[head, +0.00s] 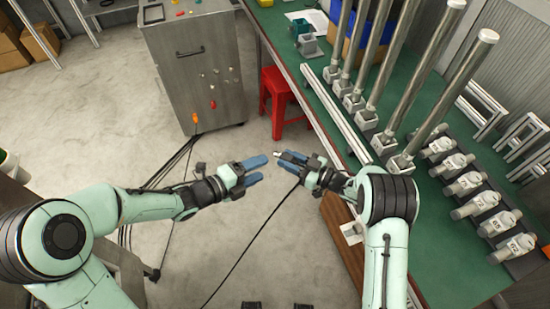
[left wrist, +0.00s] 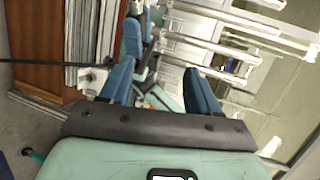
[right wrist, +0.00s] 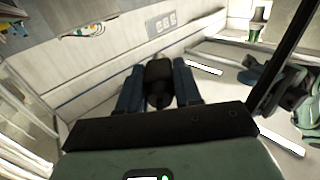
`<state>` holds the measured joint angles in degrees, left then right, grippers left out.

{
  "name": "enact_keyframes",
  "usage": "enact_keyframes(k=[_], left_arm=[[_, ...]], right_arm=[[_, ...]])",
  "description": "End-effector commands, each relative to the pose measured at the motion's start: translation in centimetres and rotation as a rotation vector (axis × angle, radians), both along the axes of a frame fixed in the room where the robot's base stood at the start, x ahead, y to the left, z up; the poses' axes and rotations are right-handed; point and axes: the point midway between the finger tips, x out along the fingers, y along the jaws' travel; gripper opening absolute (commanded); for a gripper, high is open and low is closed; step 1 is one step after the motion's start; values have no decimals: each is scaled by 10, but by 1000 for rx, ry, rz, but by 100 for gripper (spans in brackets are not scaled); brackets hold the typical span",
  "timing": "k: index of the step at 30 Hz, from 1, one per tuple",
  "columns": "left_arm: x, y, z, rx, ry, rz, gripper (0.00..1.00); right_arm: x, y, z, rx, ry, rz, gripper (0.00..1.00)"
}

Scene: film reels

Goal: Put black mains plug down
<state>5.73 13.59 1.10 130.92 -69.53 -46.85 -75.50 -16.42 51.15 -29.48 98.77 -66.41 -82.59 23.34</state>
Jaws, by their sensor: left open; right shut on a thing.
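The black mains plug (right wrist: 159,82) sits between the two blue fingers of my right gripper (right wrist: 157,72), which is shut on it. In the head view my right gripper (head: 286,158) holds it in the air beside the green bench, and pale metal pins (head: 277,153) show near the fingertips. A thin black cable (head: 250,243) runs from that gripper down and left across the floor. My left gripper (head: 264,169) is open and empty, just left of the right one, with a small gap between their fingertips. The left wrist view shows its fingers apart.
A green-topped bench (head: 315,92) with metal posts and grey clamps stands at the right. A red stool (head: 284,105) is beside it. A grey metal cabinet (head: 200,70) stands at the back. The concrete floor (head: 90,120) is mostly open, with black cables (head: 172,165) near the cabinet.

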Motion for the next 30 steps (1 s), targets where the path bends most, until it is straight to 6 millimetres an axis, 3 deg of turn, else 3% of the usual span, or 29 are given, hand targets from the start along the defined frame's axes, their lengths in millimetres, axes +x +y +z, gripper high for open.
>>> enact_keyframes(k=[5, 8, 13, 19, 24, 30], left_arm=[[14, 14, -9, 0, 57, 85, 62], [33, 38, -25, -12, 162, 232, 62], [58, 97, -70, -80, 458, 585, 62], [50, 144, -123, -254, 878, 962, 62], [27, 148, -154, -475, 1269, 1197, 62], [10, 118, -158, -810, 1759, 1323, 62]], right_arm=[[0, 0, 0, 1, 0, 1, 0], [0, 0, 0, 1, 0, 1, 0], [0, 0, 0, 1, 0, 0, 0], [0, 0, 0, 1, 0, 0, 0], [0, 0, 0, 1, 0, 0, 0], [0, 0, 0, 1, 0, 0, 0]])
